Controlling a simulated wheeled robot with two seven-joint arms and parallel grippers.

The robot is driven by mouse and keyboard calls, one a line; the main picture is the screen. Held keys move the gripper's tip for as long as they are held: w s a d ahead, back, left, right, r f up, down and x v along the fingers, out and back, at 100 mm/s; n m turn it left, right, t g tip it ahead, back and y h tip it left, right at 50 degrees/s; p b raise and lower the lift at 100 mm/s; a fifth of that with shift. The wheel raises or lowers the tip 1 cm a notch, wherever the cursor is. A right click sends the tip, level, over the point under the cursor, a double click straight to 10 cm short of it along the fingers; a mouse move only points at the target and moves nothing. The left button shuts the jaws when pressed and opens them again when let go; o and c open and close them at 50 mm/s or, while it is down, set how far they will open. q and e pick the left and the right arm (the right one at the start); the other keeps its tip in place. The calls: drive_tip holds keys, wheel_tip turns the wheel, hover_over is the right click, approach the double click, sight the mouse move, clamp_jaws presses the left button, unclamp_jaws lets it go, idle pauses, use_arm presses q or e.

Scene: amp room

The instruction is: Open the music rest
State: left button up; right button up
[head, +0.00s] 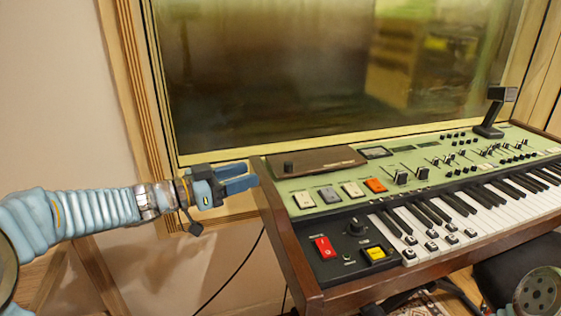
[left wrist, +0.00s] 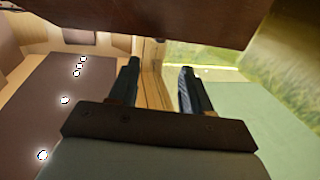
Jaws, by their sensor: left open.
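A green-topped keyboard instrument (head: 330,190) with wooden sides stands in the middle and right of the head view. A flat brown panel (head: 325,160) lies low along its back left; it looks like the music rest, folded down, though I cannot be certain. My left gripper (head: 250,177) is open and empty, just left of the instrument's back left corner, its fingers pointing right. In the left wrist view the two dark fingers (left wrist: 160,68) are apart with nothing between them. A dark brown slab (left wrist: 140,22) crosses the top of that view. My right gripper is out of view.
A wood-framed window (head: 300,70) stands close behind the instrument. A black upright device (head: 490,118) is at its back right. Buttons, knobs and white keys (head: 470,225) cover the front. A dark cable hangs below the left side. The wall area left of the instrument is clear.

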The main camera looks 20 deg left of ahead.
sight(280, 173)
use_arm(q)
drive_tip(key=p+x, duration=0.2)
drive_tip(key=x, duration=0.7)
drive_tip(key=shift+w+d, duration=0.2)
drive_tip(key=shift+d, duration=0.1)
clamp_jaws()
